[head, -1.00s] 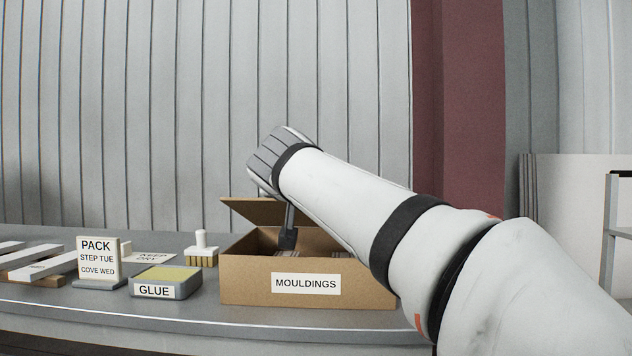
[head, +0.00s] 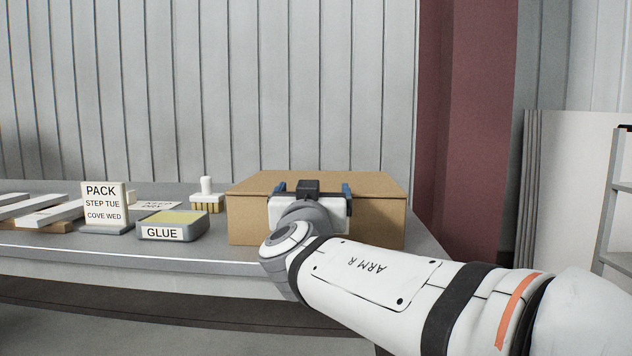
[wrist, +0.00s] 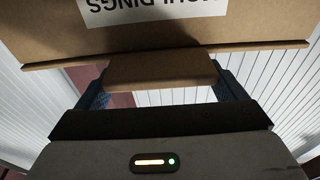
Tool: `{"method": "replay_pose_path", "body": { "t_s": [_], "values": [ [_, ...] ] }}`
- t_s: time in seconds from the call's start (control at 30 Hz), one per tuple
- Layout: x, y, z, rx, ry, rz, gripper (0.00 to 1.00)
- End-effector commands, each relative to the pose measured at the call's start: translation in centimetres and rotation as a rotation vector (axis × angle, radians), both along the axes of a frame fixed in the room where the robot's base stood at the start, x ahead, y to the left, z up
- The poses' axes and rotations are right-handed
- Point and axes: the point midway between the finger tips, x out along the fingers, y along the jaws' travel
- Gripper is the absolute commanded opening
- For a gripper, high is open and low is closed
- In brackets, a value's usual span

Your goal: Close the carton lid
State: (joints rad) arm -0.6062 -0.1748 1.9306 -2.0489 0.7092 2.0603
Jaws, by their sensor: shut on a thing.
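The brown cardboard carton (head: 378,226) stands on the bench, with its lid (head: 250,182) lying flat over the top. My gripper (head: 313,188) is at the middle of the lid's front edge and hides the carton's label in the head view. In the wrist view the picture is upside down: the carton front (wrist: 250,25) with its MOULDINGS label is at the top. The lid's front edge runs across below it. A cardboard tab (wrist: 160,68) of the lid sits between the blue fingers, and my gripper is shut on it. The carton's contents are hidden.
Left of the carton are a brush (head: 207,197), a GLUE tray (head: 170,226), a PACK sign (head: 102,207) and white strips (head: 45,215). The bench (head: 130,250) ends just right of the carton. Boards (head: 565,200) lean at the right.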

Motion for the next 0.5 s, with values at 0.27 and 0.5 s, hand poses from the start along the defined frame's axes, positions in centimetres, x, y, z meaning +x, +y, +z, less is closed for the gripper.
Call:
{"method": "replay_pose_path", "body": {
  "t_s": [0.27, 0.5],
  "values": [
    [-0.05, 0.31, 0.02, -0.003, -0.001, 0.002, 1.00],
    [-0.18, 0.40, 0.04, -0.003, -0.001, 0.004, 1.00]
  ]
}}
